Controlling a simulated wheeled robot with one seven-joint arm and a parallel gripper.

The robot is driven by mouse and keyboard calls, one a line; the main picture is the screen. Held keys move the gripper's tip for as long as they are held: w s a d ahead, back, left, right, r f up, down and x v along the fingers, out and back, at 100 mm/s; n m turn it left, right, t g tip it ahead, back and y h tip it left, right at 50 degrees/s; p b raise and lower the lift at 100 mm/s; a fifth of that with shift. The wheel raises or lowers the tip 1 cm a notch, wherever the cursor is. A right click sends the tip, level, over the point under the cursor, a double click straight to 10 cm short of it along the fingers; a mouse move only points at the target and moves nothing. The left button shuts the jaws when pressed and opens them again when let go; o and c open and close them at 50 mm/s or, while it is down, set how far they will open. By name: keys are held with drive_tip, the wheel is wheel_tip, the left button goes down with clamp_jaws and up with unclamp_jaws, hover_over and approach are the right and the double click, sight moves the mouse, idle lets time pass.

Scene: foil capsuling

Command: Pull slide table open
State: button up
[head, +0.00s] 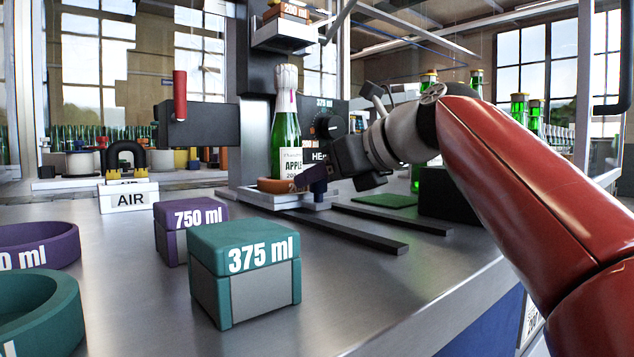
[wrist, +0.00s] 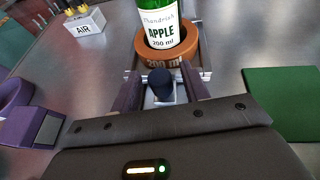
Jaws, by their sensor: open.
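The slide table (head: 318,205) is a pale plate at the inner end of two dark rails (head: 352,234). It bears an orange 200 ml ring (head: 268,186) with a green apple bottle (head: 284,135) standing upright in it. The ring (wrist: 190,57) and bottle (wrist: 165,25) also show in the wrist view. A dark blue knob (wrist: 160,84) stands at the table's front. My gripper (wrist: 163,82) is open, with one finger on each side of the knob; whether they touch it I cannot tell. In the head view my gripper (head: 318,180) is at the plate's front edge, largely hiding the knob.
A teal 375 ml block (head: 245,280) and a purple 750 ml block (head: 170,245) stand left of the rails. A green mat (head: 386,200) and a black box (head: 450,195) lie to the right. The rails are bare in front of the plate.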

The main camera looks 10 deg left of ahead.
drive_tip(key=shift+w+a+f, duration=0.25)
drive_tip(key=shift+w+a, duration=0.05)
drive_tip(key=shift+a, duration=0.25)
clamp_jaws()
drive_tip(key=shift+s+d, duration=0.1)
drive_tip(key=shift+d, duration=0.05)
drive_tip(key=s+d, duration=0.8)
drive_tip(key=d, duration=0.1)
drive_tip(key=s+d+p, duration=0.1)
drive_tip(key=s+d, duration=0.3)
drive_tip(key=d, duration=0.1)
drive_tip(key=shift+s+d, duration=0.15)
drive_tip(key=shift+s, duration=0.25)
unclamp_jaws()
